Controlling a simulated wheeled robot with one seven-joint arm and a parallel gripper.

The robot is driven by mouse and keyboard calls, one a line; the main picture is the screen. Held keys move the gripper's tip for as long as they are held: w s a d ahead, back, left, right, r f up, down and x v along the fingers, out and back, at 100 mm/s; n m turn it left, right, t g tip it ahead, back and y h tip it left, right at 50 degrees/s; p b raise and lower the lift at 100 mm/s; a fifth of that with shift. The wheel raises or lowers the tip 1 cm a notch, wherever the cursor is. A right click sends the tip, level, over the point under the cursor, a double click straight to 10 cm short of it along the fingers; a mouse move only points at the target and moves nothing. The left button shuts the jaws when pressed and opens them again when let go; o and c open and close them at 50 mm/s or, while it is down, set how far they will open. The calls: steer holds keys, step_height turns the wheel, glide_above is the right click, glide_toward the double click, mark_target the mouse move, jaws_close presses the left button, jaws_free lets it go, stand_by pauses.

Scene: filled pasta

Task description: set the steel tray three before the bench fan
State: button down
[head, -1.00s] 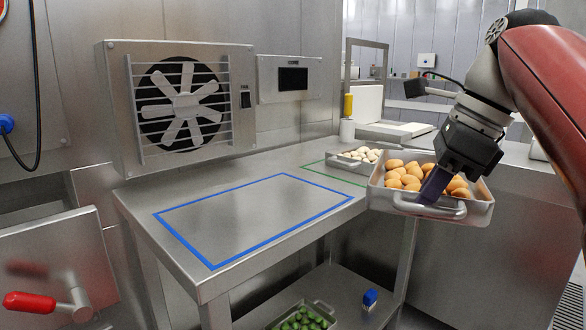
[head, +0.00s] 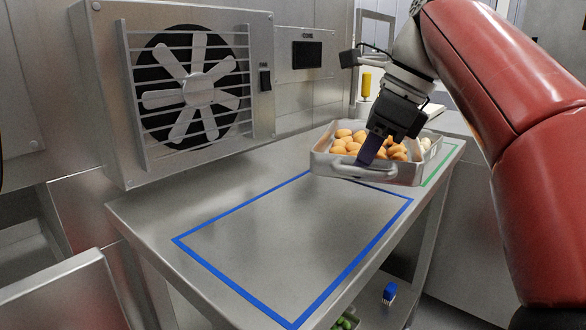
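A steel tray (head: 407,174) filled with orange-brown filled pasta (head: 349,140) hangs from my gripper (head: 368,152) over the far end of the bench. My gripper is at the tray's near handle (head: 362,169) and looks shut on it; the fingertips are partly hidden. The tray looks roughly level and covers the far edge of a blue outlined rectangle (head: 246,295). The bench fan (head: 194,85) stands at the back left of the bench (head: 150,212), facing the blue rectangle. The blue rectangle is otherwise empty.
A second tray with pale pieces (head: 425,145) is mostly hidden behind the held tray, by a green outline (head: 443,163). A control box (head: 306,54) sits right of the fan. A blue-and-white brush-like item (head: 389,292) and green pieces (head: 345,322) are on the lower shelf.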

steer(key=w+a, duration=0.3)
steer(key=a, duration=0.1)
steer(key=w+a+f+p, duration=0.1)
steer(key=w+a, duration=0.2)
steer(key=a, duration=0.1)
steer(key=w+a+p, duration=0.1)
steer(key=w+a, duration=0.2)
steer(key=a, duration=0.1)
steer(key=shift+w+f, duration=0.1)
steer(key=shift+f, duration=0.3)
step_height(320, 180, down, 5)
steer(key=shift+r, duration=0.1)
steer(key=shift+w+a+f, duration=0.1)
steer(key=shift+w+f, duration=0.1)
steer(key=shift+f+b, duration=0.15)
steer(key=shift+b, duration=0.15)
steer(key=c, duration=1.6)
jaws_free()
steer(key=shift+c, duration=0.2)
